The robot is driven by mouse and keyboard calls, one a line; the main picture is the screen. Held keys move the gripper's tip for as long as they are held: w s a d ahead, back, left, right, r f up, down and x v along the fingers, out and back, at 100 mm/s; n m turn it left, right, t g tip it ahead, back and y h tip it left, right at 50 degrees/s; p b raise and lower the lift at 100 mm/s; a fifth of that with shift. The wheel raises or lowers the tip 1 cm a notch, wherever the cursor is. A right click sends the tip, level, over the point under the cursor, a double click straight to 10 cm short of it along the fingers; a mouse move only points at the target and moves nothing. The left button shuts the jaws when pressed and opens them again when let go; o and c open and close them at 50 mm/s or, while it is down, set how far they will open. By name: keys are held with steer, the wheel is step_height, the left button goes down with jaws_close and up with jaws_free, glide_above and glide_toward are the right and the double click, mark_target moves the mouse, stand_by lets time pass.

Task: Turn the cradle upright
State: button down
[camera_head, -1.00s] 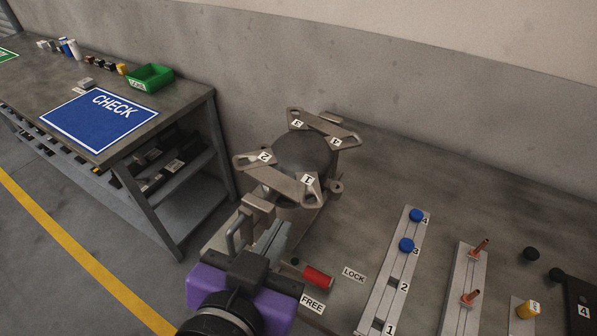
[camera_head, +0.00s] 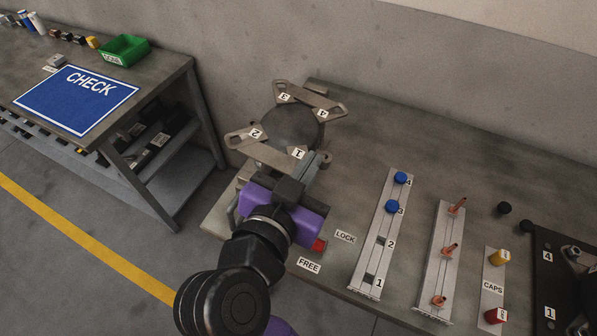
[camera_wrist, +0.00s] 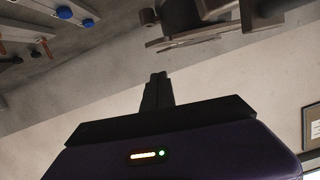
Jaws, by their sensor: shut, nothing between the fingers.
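The cradle (camera_head: 262,153) stands at the left end of the bench. Its two grey bars, with feet numbered 1 to 4, face up, and a dark round body (camera_head: 293,122) sits between them. In the wrist view the cradle's metal parts (camera_wrist: 190,38) show at the top, upside down in the picture. My gripper (camera_head: 322,160) is shut and empty, close beside foot 1; whether it touches cannot be told. Its closed fingers also show in the wrist view (camera_wrist: 158,78), apart from the cradle parts in the picture. A red handle (camera_head: 319,245) is partly hidden by my wrist.
FREE (camera_head: 309,265) and LOCK (camera_head: 345,237) labels lie by the red handle. A rail with blue caps (camera_head: 392,207), a rail with copper pins (camera_head: 449,249) and a CAPS strip (camera_head: 492,288) stand to the right. The wall is close behind; the bench's back middle is clear.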

steer(key=shift+a+f, duration=0.15)
steer(key=shift+f, duration=0.65)
steer(key=shift+a+f, duration=0.15)
steer(key=shift+f, duration=0.65)
steer(key=shift+f, duration=0.15)
steer(key=shift+s+d+f+b, duration=0.15)
steer(key=shift+f+b, duration=0.1)
steer(key=shift+b, duration=0.5)
steer(key=shift+f+m, duration=0.1)
steer(key=shift+m, duration=0.2)
steer(key=f+m+b, duration=0.1)
steer(key=f+b, duration=0.1)
steer(key=b, duration=0.2)
steer(key=f+m+y+b, duration=0.1)
steer(key=b, duration=0.4)
steer(key=f+m+t+b, duration=0.1)
steer(key=f+m+b, duration=0.1)
steer(key=b, duration=0.3)
steer(key=shift+s+d+f+y, duration=0.1)
steer(key=shift+d+f+y, duration=0.2)
steer(key=shift+d, duration=0.05)
steer(key=shift+f+b, duration=0.15)
steer(key=shift+b, duration=0.35)
